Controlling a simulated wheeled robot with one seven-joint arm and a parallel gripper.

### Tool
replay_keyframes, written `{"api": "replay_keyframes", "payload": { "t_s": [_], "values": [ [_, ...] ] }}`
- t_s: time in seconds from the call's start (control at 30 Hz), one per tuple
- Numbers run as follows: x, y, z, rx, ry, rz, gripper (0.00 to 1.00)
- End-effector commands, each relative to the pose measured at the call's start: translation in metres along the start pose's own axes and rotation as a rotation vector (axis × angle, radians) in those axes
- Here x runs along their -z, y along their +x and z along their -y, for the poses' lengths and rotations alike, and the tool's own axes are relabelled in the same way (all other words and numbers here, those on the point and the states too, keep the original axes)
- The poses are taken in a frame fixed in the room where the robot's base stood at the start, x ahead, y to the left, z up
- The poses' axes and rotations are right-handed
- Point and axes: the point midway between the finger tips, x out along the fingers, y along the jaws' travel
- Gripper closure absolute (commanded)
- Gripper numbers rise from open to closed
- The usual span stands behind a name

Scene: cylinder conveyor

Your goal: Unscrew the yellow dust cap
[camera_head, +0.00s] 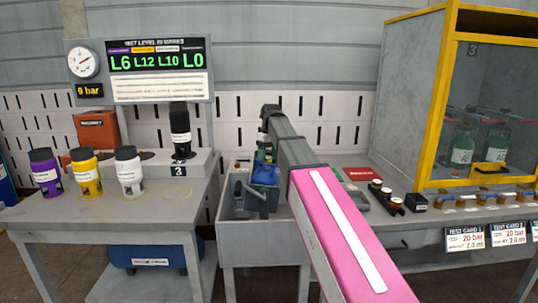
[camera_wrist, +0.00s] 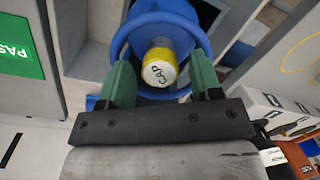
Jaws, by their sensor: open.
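The yellow dust cap (camera_wrist: 159,68), with a round pale top lettered "CAP", shows in the wrist view. It sits at the middle of a blue round part with a raised rim (camera_wrist: 118,42). My gripper (camera_wrist: 160,76) is open, with one green finger on each side of the cap and a visible gap between each finger and the cap. I cannot tell how deep the fingertips reach. In the head view my gripper (camera_head: 264,154) points down over the blue part (camera_head: 265,173) in the grey bench's recess. The cap cannot be made out there.
A dark grey block (camera_head: 250,195) stands close to the blue part.

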Motion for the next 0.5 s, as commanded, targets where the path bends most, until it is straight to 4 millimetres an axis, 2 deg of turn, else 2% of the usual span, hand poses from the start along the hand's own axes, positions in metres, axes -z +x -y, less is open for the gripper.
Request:
{"api": "replay_keyframes", "payload": {
  "t_s": [0.03,0.1,0.5],
  "values": [
    [-0.0009,0.0103,0.0001,-0.004,0.001,0.001,0.42],
    [-0.0008,0.0133,0.0,-0.005,0.001,0.001,0.42],
    [-0.003,0.0183,0.0017,-0.006,0.001,0.002,0.42]
  ]
}}
